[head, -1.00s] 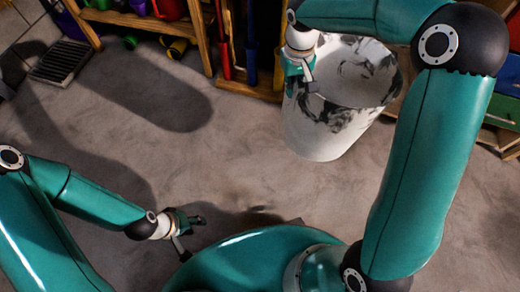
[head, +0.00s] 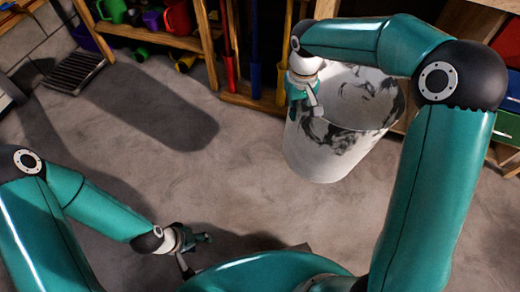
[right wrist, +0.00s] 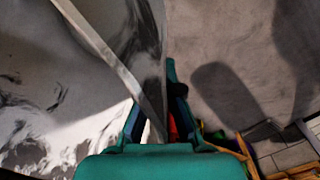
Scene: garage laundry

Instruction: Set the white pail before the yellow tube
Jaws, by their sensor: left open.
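The white pail (head: 330,150) with dark marbled patches is in the middle right of the head view, roughly upright and open at the top. My right gripper (head: 312,103) is shut on its left rim; the rim (right wrist: 110,60) runs between the fingers in the right wrist view. I cannot tell whether the pail's base touches the floor. The yellow tube (head: 281,82) stands upright at the wooden rack, just behind my right gripper and partly hidden by it. My left gripper (head: 197,250) is open and empty, low over the floor at the bottom.
A red tube (head: 231,72) and a blue tube (head: 256,78) stand left of the yellow one. A low shelf (head: 150,36) holds coloured containers, with a floor grate (head: 74,74) beside it. Drawers (head: 508,125) are at the right. The floor left of the pail is clear.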

